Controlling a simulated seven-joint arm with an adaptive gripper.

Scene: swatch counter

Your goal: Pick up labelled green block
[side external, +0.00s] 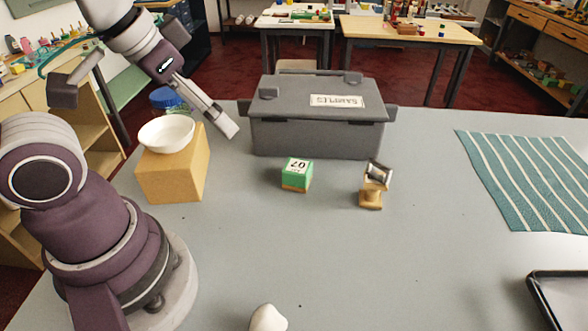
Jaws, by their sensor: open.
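The green block (296,176) sits on the grey counter near the middle of the side external view. It has a white label with dark digits on its upper part and a tan strip along its bottom.
A grey box labelled SAMPLES (290,135) stands behind the block. A small wooden stand with a shiny piece (370,200) is right of it. A white bowl (166,134) rests on a tan box (170,180) at left. A striped teal cloth (530,180), dark tray (540,300) and white object (267,319) lie around clear counter.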

